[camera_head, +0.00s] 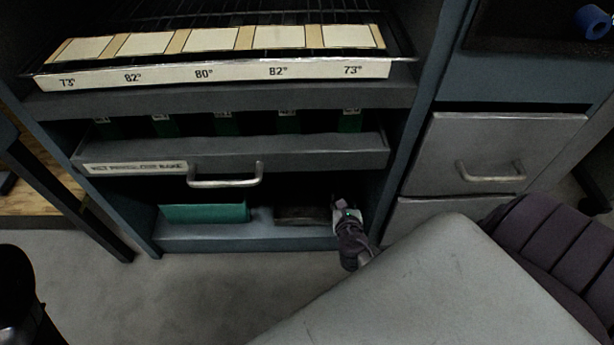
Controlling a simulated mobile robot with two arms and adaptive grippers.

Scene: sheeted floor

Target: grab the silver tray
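No tray here is clearly silver. A flat, dark grey-brown piece (302,215) lies on the bottom shelf of the blue-grey cabinet; I cannot tell whether it is the tray. A wide, thin-edged tray-like rack (150,77) with pale squares and a white temperature strip is at the top of the cabinet. My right gripper (347,215) is at the right end of the bottom shelf, just right of the dark piece. Its fingers are small and dark, so open or shut is unclear, and so is any contact. My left gripper is not clearly seen.
A teal box (205,212) lies left on the bottom shelf (250,237). A drawer with a metal handle (225,181) is above it. A large grey surface (440,295) fills the lower right. Closed drawers (490,155) stand at right.

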